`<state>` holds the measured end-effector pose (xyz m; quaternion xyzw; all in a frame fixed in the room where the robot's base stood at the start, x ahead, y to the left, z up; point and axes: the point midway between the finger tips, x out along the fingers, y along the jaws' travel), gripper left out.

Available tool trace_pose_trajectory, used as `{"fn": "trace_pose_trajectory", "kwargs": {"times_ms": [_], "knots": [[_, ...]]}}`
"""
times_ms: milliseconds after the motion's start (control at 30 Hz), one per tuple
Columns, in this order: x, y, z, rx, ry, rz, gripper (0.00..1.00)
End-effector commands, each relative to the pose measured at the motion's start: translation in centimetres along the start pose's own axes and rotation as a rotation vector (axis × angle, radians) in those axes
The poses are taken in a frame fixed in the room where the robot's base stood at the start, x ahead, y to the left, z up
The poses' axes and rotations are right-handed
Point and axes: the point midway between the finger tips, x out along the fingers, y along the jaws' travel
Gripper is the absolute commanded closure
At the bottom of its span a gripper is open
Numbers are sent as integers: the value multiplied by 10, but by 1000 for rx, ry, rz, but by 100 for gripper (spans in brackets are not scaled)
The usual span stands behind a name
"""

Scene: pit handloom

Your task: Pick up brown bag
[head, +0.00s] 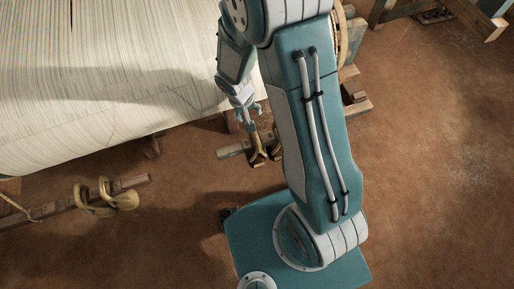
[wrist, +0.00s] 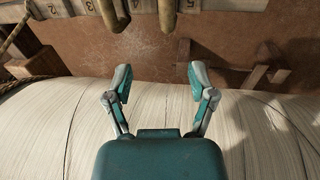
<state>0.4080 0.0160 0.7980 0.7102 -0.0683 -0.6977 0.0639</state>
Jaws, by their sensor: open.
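I cannot make out a brown bag for sure in either view. My gripper (head: 247,117) hangs at the right edge of the pale cloth, close to brass-coloured hooks (head: 258,158) on a short wooden board. In the wrist view my gripper (wrist: 158,78) is open, with its two fingers wide apart and nothing between them. Two brass-coloured prongs (wrist: 167,14) show beyond the fingertips at the top edge, apart from them.
The pale warp cloth (head: 85,85) fills the upper left of the head view. A second wooden board (head: 70,205) with brass-coloured curved pieces (head: 127,200) is at the lower left. A numbered board (wrist: 215,5) crosses the wrist view's top. The brown floor (head: 430,160) is open at right.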

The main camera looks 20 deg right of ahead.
Motion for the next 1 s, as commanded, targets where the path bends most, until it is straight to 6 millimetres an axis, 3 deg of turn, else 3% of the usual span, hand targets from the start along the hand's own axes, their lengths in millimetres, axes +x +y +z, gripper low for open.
{"fn": "trace_pose_trajectory", "kwargs": {"times_ms": [200, 500, 767, 1000], "knots": [[21, -11, 2, -10, -19, 9, 28], [64, -5, 4, -9, -22, 2, 28], [83, -4, 7, -8, -21, 1, 28], [112, -4, 12, -10, -21, 3, 28]]}}
